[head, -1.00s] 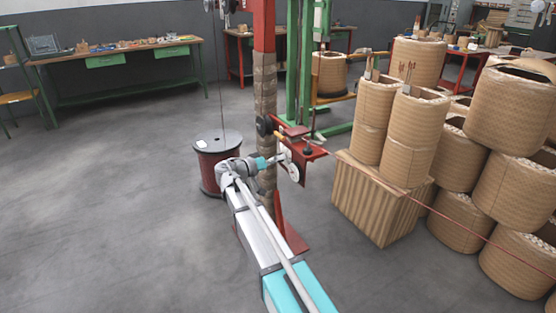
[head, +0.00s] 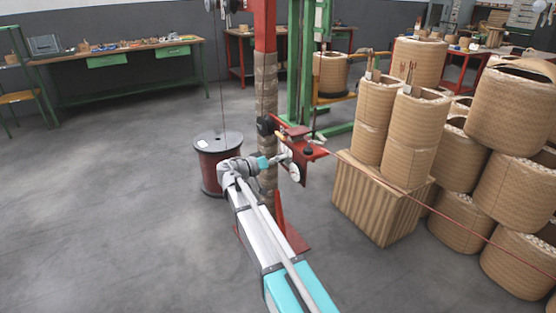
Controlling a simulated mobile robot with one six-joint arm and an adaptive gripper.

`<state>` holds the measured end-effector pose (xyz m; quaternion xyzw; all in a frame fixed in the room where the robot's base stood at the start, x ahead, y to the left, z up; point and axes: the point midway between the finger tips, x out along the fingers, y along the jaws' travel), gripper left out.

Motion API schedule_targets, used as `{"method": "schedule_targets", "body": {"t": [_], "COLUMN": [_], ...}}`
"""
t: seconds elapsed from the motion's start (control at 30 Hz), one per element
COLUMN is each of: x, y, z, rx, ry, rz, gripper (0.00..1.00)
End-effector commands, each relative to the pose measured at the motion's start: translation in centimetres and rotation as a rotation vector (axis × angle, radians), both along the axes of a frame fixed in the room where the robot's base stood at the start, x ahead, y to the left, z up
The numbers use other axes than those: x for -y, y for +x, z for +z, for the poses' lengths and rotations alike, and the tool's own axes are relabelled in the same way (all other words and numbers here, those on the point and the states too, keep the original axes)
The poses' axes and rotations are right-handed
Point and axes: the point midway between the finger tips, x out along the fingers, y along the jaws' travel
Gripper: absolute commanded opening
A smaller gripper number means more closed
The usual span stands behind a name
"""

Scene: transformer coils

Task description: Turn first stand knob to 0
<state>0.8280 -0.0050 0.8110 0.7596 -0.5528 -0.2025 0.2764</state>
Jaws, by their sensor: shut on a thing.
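The first stand is a red post (head: 264,28) with a wrapped lower section and a red bracket (head: 313,151) on its right side. A pale round disc (head: 294,173) shows at the bracket's near side. My gripper (head: 286,156) is at the bracket, just above the disc, shut on what appears to be the stand knob. The knob itself is mostly hidden by the gripper, and its setting is too small to read. A dark round part (head: 309,152) sits on top of the bracket.
A dark red wire spool (head: 215,165) stands left of the post. A ribbed box (head: 375,205) with wrapped coils (head: 411,135) stands close on the right, beside more stacked coils (head: 510,108). A workbench (head: 120,53) stands at the back left. The floor at left is clear.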

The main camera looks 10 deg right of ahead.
Motion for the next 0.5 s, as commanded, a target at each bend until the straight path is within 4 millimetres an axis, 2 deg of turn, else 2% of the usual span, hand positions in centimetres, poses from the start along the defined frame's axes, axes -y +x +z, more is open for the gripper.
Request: {"method": "schedule_targets", "body": {"t": [0.27,0.5], "x": [0.42,0.51], "y": [0.01,0.0], "z": [0.08,0.11], "rx": [-0.047,-0.168], "ry": [-0.019,-0.058], "rz": [-0.002,-0.003], "gripper": [0.0,0.0]}}
